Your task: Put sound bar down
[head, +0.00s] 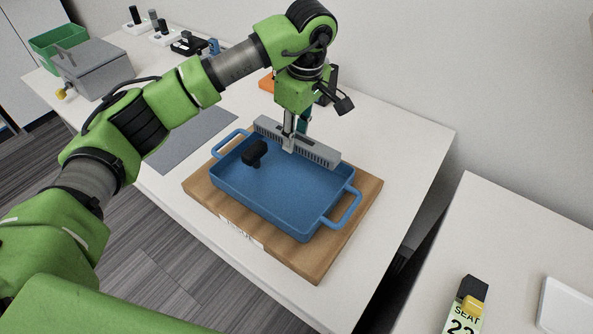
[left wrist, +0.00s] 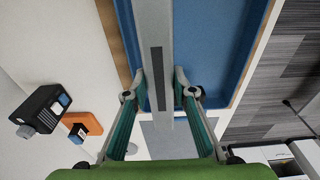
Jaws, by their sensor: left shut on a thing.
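The sound bar (head: 318,153) is a long grey bar with a slotted face. It lies level along the far long side of the blue tray (head: 270,200). My left gripper (head: 289,143) points down from above and is shut on the sound bar near its middle. In the left wrist view, the sound bar (left wrist: 155,40) runs between the two fingers, with the tray's blue floor (left wrist: 215,50) behind it. I cannot tell whether the bar touches the tray. My right gripper is not in view.
A small black object (head: 254,153) is in the tray. The tray stands on a wooden board (head: 345,225) on the white table (head: 410,130). A grey box (head: 92,70) and a green bin (head: 55,42) stand at the far left. An orange thing (left wrist: 88,125) lies behind.

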